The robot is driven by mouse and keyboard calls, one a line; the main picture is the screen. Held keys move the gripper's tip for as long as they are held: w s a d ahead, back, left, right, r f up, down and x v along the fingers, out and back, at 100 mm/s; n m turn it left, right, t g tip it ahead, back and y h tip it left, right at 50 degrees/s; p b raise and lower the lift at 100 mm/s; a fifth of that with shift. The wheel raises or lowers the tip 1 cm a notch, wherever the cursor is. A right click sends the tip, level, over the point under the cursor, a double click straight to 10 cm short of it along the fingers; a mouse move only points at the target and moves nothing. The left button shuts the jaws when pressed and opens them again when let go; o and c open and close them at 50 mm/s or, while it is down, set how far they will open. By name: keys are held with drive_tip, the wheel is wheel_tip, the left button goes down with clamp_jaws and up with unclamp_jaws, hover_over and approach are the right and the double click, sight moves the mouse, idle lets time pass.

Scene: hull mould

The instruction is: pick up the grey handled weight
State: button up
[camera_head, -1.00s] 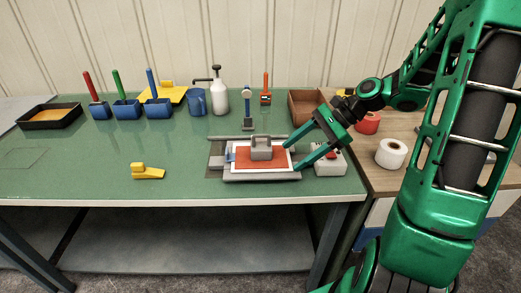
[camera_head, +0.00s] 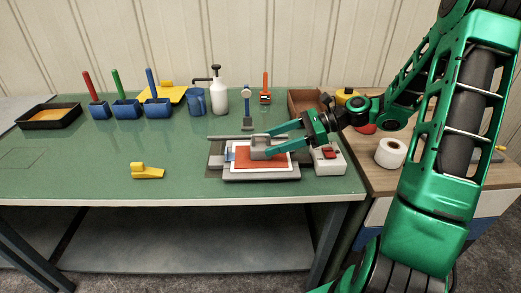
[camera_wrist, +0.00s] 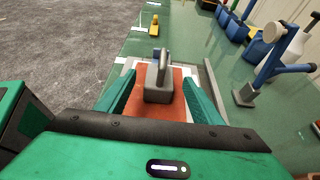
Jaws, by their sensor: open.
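The grey handled weight (camera_head: 259,152) is a block with a raised handle. It sits on the red-orange sheet (camera_head: 258,164) in the white-edged mould on the green table. My gripper (camera_head: 258,147) is open, coming in from the right with its green fingers reaching along both sides of the weight. In the wrist view the weight (camera_wrist: 158,82) stands between the two spread fingers (camera_wrist: 160,90), towards their tips. A gap shows on each side there. One finger hides part of the weight in the head view.
A white box with a red part (camera_head: 328,160) stands just right of the mould. A blue-handled tool (camera_head: 247,108) stands behind it, with a white pump bottle (camera_head: 219,97) farther back. A yellow piece (camera_head: 147,171) lies left on otherwise clear table.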

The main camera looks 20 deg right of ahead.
sight(266, 144)
drive_tip(key=x, duration=0.4)
drive_tip(key=shift+w+a+f, duration=0.1)
drive_tip(key=shift+a+f, duration=0.2)
drive_tip(key=shift+f, duration=0.05)
drive_tip(key=shift+r, duration=0.1)
clamp_jaws()
